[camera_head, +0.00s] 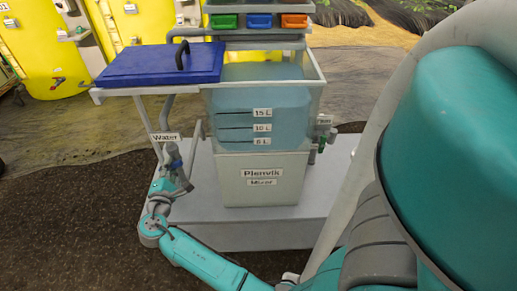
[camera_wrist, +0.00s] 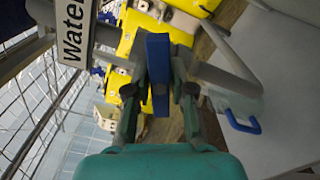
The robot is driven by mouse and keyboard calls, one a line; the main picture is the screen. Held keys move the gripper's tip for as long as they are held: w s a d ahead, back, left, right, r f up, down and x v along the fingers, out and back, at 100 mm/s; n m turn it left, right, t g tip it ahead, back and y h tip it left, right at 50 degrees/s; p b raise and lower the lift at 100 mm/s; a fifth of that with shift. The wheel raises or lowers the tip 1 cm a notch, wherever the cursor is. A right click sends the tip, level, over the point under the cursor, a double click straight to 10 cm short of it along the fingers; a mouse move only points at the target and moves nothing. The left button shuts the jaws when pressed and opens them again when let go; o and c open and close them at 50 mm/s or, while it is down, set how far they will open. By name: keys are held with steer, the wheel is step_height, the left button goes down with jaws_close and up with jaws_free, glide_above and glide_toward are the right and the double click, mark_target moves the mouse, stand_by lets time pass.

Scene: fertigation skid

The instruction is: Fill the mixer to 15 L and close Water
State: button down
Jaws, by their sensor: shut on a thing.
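The clear mixer tank (camera_head: 262,125) stands on a pale base labelled Plenvik Mixer (camera_head: 262,178). It holds blue-tinted liquid, and its top edge appears above the 15 L mark (camera_head: 262,112). The Water label (camera_head: 166,137) hangs at the pipe left of the tank; it also shows in the wrist view (camera_wrist: 73,32). My gripper (camera_head: 172,160) is at the Water valve below that label. In the wrist view my gripper (camera_wrist: 158,88) is shut on the blue valve handle (camera_wrist: 158,60), with one finger on each side. I cannot tell the valve's setting; the fingers hide part of it.
A blue lid (camera_head: 150,66) with a black handle lies left of the tank top. Green, blue and orange bins (camera_head: 259,21) sit above. Another labelled green valve (camera_head: 322,132) is at the tank's right. Yellow tanks (camera_head: 50,45) stand behind. The skid platform (camera_head: 245,222) spreads below.

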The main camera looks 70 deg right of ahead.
steer(key=shift+f, duration=0.1)
stand_by(0.3)
steer(key=m, duration=0.6)
steer(key=c, duration=1)
jaws_free()
steer(key=shift+o, duration=0.2)
steer(key=v, duration=0.7)
